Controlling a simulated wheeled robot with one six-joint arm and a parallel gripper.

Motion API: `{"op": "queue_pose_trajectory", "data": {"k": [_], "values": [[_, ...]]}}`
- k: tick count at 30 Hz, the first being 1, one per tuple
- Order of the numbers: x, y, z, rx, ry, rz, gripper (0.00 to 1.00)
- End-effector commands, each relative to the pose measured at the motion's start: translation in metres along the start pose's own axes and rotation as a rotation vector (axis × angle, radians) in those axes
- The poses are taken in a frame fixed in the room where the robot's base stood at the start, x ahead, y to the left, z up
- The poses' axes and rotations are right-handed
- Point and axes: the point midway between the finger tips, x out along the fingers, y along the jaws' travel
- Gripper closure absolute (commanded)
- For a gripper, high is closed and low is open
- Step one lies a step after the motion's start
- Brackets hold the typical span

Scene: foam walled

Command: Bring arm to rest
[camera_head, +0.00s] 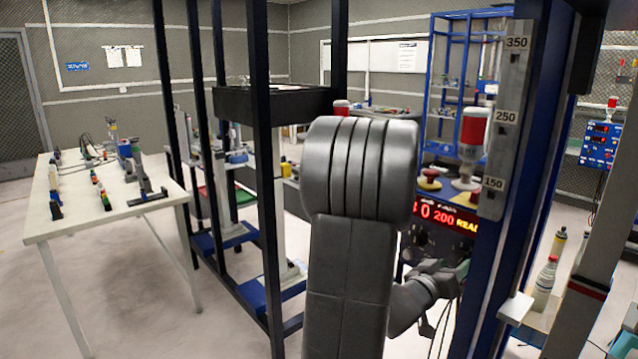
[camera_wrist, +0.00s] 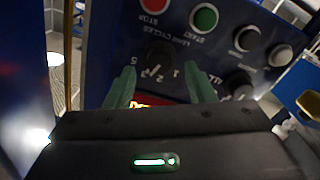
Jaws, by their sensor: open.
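My arm (camera_head: 360,180) rises large and grey through the middle of the head view and bends down to the right. My gripper (camera_wrist: 162,84) shows in the wrist view as two greenish fingers, spread apart with nothing gripped between them. It faces a dark control panel (camera_wrist: 215,55) and a knob (camera_wrist: 157,62) appears between the fingers. Whether the fingers touch the panel cannot be told. In the head view the wrist (camera_head: 430,285) is in front of the lower panel, and the fingertips are hard to make out.
The panel has a red stop button (camera_wrist: 155,4), a green start button (camera_wrist: 204,17) and a red lit display (camera_head: 445,217). A blue post with a scale (camera_head: 508,110) stands close right. A dark frame (camera_head: 262,150) stands left of my arm, beyond it a white table (camera_head: 100,218).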

Motion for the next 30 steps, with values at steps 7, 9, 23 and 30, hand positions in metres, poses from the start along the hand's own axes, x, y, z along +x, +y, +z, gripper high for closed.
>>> {"op": "queue_pose_trajectory", "data": {"k": [7,9,23,30], "values": [[0.022,0.0,0.0,0.001,-0.001,0.0,0.51],[0.023,0.0,0.0,0.007,0.0,-0.001,0.51],[0.014,-0.001,0.0,0.005,0.0,-0.002,0.51],[-0.025,-0.001,0.0,0.001,0.003,-0.004,0.51]]}}
